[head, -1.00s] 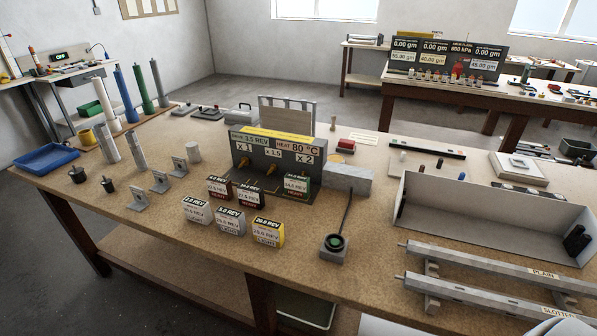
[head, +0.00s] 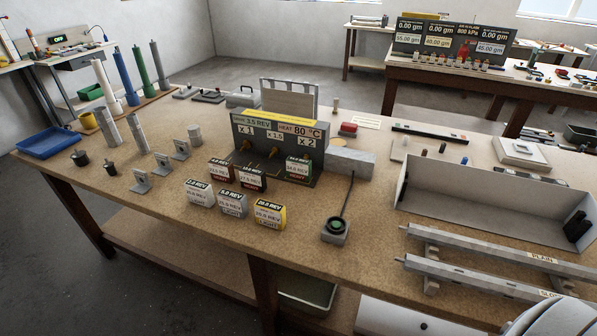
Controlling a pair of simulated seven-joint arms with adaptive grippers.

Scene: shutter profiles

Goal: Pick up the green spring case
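The spring cases are small labelled boxes in two rows on the bench. The case with green edging (head: 298,169) stands at the right end of the back row, close against the dark panel (head: 272,150). Its label reads about 34.0 REV with a red HEAVY strip. Two darker cases, one at the left (head: 220,171) and one in the middle (head: 252,179), stand beside it. In front are two grey cases (head: 199,193) (head: 232,203) and a yellow one (head: 269,210). Neither gripper is in view.
A square grey base with a thin upright rod (head: 335,231) stands right of the yellow case. A grey block (head: 351,162) lies right of the panel. A large open trough (head: 490,200) and two rails (head: 500,250) fill the right side. Bare bench lies in front of the cases.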

